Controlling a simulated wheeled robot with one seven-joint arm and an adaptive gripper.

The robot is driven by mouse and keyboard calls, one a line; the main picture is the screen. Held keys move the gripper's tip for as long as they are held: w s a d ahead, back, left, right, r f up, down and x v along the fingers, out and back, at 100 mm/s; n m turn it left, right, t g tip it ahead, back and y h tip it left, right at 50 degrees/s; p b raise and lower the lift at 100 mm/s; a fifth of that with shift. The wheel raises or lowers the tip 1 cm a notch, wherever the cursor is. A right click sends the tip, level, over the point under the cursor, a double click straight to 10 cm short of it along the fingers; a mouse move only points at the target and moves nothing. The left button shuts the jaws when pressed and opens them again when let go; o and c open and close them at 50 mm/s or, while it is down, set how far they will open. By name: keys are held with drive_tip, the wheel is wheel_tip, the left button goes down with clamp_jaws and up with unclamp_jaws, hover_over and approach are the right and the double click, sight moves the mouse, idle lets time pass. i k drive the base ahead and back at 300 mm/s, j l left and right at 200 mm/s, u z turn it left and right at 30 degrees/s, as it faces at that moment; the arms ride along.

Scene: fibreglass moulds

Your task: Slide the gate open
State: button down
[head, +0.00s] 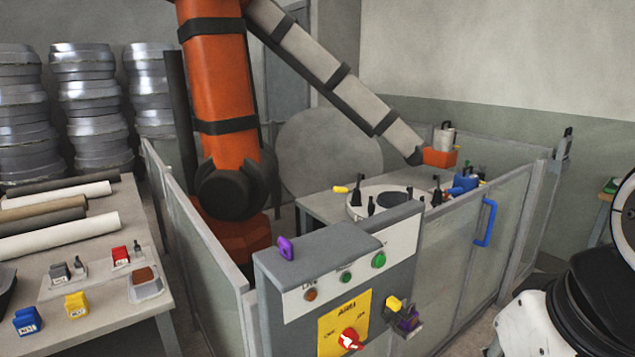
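The gate (447,265) is a framed clear panel in the fence, to the right of the grey control cabinet (262,290). A blue upright bar handle (486,222) is fixed near its right end. The gate appears closed, with no clear gap beside it. A small yellow and purple piece (404,316) sits on a bracket at the cabinet's right side, near the gate's left end. My gripper is not in view; white and black links of my own arm show at the lower right, apart from the handle.
The cabinet carries a red rotary switch (350,340) on a yellow plate, round buttons and a purple padlock (286,248). Behind the fence stand a large orange robot arm (220,85) and a worktable (318,205). A bench (125,318) with rolls stands left.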

sight(442, 328)
drive_tip(key=i+l+z, duration=0.4)
drive_tip(key=i, duration=0.2)
drive_tip(key=i+z, duration=0.35)
drive_tip(key=i, duration=0.25)
drive_tip(key=i+z, duration=0.4)
drive_tip(key=i, duration=0.25)
